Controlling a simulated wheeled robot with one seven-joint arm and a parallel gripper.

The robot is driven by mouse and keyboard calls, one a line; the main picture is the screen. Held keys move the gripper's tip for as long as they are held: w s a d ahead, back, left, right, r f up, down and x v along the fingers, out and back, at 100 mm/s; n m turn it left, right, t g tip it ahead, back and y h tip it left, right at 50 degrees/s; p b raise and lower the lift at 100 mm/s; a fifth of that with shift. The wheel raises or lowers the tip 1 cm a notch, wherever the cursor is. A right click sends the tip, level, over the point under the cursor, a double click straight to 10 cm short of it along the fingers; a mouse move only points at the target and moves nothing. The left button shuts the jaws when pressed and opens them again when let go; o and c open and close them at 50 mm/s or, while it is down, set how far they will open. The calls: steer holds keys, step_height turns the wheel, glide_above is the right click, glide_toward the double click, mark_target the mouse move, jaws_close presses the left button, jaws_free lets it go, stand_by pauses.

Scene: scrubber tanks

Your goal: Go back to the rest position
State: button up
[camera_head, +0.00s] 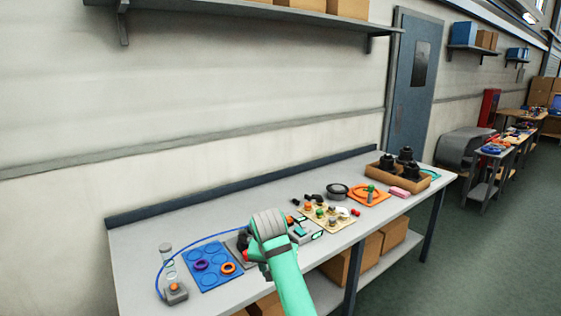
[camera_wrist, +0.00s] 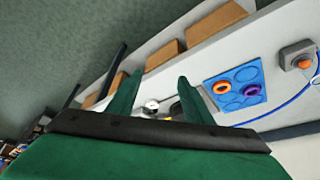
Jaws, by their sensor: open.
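My green arm reaches over the front edge of the grey workbench (camera_head: 140,246) in the head view, and its wrist hides part of the bench top. My gripper (camera_wrist: 155,92) shows in the wrist view with its two green fingers spread apart and nothing between them. In the head view the fingers are mostly hidden behind the wrist.
A blue mat (camera_head: 208,278) with a purple ring (camera_head: 201,265) and an orange ring (camera_head: 228,268) lies left of my arm. A grey box with an orange button (camera_head: 175,292) stands beside it. A wooden tray (camera_head: 425,182) holds black parts.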

steer(key=s+a+f+t+y, duration=0.1)
steer(key=s+a+f+y, duration=0.15)
steer(key=a+f, duration=0.45)
steer(key=s+a+f+t+y, duration=0.1)
steer(key=s+a+f+t, duration=0.15)
steer(key=f, duration=0.95)
steer(key=s+a+f+t, duration=0.2)
steer(key=s+f, duration=0.7)
steer(key=s, duration=0.5)
steer(key=s+d+t+h, duration=0.1)
steer(key=s+d, duration=0.2)
steer(key=s, duration=0.7)
steer(key=s+d+t+h, duration=0.1)
steer(key=s+d+t, duration=0.15)
steer(key=s, duration=0.75)
steer(key=s+d+r+n+t, duration=0.1)
steer(key=s+d+r, duration=0.2)
steer(key=s+r, duration=0.3)
steer(key=s+d+r+n, duration=0.1)
steer(key=s+d+r, duration=0.3)
steer(key=s, duration=0.6)
step_height(320, 180, up, 3)
steer(key=shift+s+d+f+t+h, duration=0.15)
steer(key=shift+s+t+h, duration=0.05)
steer(key=shift+t+h, duration=0.25)
